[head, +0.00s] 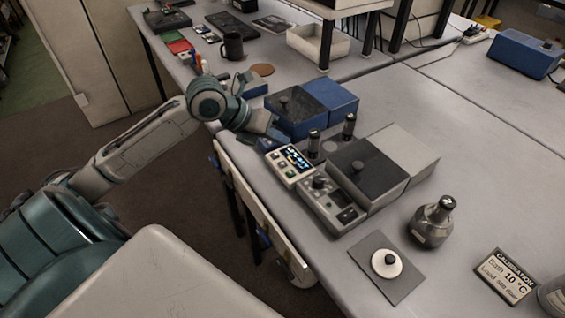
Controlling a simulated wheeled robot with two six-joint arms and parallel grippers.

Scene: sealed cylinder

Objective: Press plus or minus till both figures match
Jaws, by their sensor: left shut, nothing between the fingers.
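A small light-grey control unit (291,174) with a lit blue-white display (298,159) stands near the table's front edge. Small buttons, one green, sit along its face. The display's figures are too small to read, and I cannot tell plus from minus. My right gripper is not in view.
A grey unit with a dark-lidded block (366,167) stands right of the control unit. Two dark cylinders stand behind. A blue box (331,101), a metal flask (433,222) and a white disc (387,263) on a grey plate are nearby.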

